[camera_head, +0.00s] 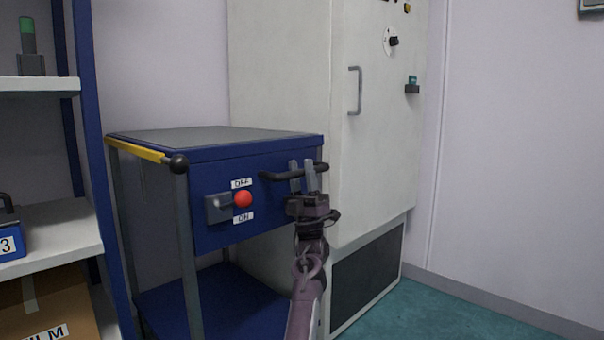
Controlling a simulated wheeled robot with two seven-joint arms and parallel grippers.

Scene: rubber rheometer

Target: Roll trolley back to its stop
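The trolley (283,152) is a blue cart with a grey top, a black handle bar (273,176) on its front and thin grey legs. It stands against the side of a tall pale cabinet. My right gripper is out of view. The trolley's stop cannot be made out.
Shelving (50,243) stands close at left. The cabinet (378,150) is at right; green floor (440,315) lies open beyond it.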

